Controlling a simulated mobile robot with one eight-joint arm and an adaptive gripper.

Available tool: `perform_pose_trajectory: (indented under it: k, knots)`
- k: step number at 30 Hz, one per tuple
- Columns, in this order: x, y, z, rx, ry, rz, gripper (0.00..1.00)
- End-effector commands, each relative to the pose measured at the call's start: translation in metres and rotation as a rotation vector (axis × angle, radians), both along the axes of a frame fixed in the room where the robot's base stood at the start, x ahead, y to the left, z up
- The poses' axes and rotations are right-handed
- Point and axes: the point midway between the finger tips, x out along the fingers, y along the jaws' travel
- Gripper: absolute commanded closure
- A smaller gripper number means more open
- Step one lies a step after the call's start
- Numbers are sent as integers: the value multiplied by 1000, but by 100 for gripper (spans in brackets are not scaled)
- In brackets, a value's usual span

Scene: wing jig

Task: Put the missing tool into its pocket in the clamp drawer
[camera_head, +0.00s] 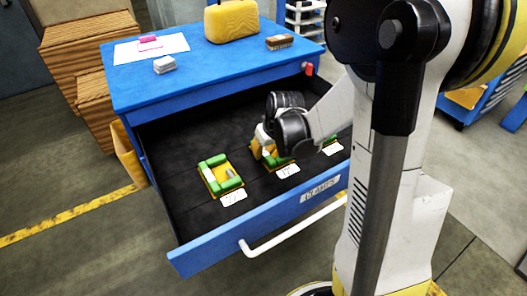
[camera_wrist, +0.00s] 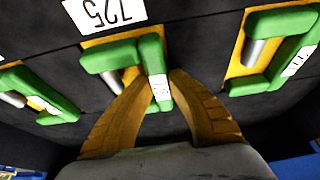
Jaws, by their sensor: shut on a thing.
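The clamp drawer (camera_head: 185,215) is pulled open, and three green clamps show at its yellow pockets. My gripper (camera_wrist: 160,82) is shut on the middle green clamp (camera_wrist: 152,56), with its tan fingers on either side of the bar with the white tag. This clamp lies over the middle yellow pocket (camera_wrist: 128,76), beside a card reading 725. I cannot tell whether it is fully seated. In the head view my gripper (camera_head: 266,150) hides most of it. The left clamp (camera_head: 221,185) and the right clamp (camera_head: 329,143) lie in their own pockets.
The blue cabinet top (camera_head: 190,80) holds a yellow case (camera_head: 231,22), a brush (camera_head: 279,42), a grey block (camera_head: 164,65) and a paper sheet (camera_head: 130,53). Wooden crates (camera_head: 85,45) stand at left. The drawer's left and back floor is clear.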

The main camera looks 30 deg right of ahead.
Motion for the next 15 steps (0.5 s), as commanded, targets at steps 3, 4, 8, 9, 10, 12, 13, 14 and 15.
perform_pose_trajectory:
  k: [3,4,8,9,10,12,13,14,15]
  knots:
    - [0,0,0,0,0,0,100]
    - [0,0,0,0,0,0,100]
    - [0,0,0,0,0,0,59]
    - [0,0,0,0,0,0,59]
    - [0,0,0,0,0,0,59]
    - [0,0,0,0,0,0,59]
    - [0,0,0,0,0,0,59]
    - [0,0,0,0,0,0,59]
    - [0,0,0,0,0,0,59]
